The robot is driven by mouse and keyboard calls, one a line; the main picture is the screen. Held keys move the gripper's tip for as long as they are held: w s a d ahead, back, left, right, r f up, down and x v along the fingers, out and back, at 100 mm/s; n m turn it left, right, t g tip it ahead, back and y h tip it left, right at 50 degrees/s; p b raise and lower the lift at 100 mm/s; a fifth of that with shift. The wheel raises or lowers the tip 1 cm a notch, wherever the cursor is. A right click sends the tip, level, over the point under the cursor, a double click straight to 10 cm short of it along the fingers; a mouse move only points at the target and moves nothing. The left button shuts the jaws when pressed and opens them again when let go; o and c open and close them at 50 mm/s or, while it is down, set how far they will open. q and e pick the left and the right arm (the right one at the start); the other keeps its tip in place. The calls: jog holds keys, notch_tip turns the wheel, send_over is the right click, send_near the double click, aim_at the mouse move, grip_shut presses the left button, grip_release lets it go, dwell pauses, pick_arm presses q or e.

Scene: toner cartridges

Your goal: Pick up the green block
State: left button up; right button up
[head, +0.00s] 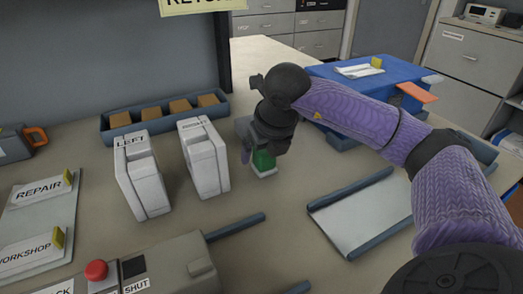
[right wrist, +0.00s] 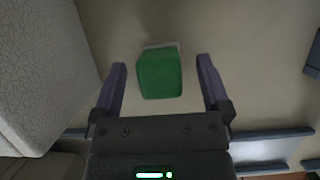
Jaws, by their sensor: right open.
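The green block (head: 264,160) stands on the table to the right of the white cartridge labelled RIGHT. It has a pale base, and my right gripper partly hides it in the head view. In the right wrist view the green block (right wrist: 160,74) lies between the two fingers, near their tips, with a gap on each side. My right gripper (right wrist: 160,75) is open and points down at it; it also shows in the head view (head: 262,160). My left gripper is not in view.
Two white cartridges (head: 142,176) (head: 204,158) stand close to the left of the block. A blue tray of brown blocks (head: 165,118) lies behind them. A blue-edged pale tray (head: 362,215) lies at right. A machine with a red button (head: 96,270) is in front.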

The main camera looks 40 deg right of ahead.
grip_shut()
dwell(0.4)
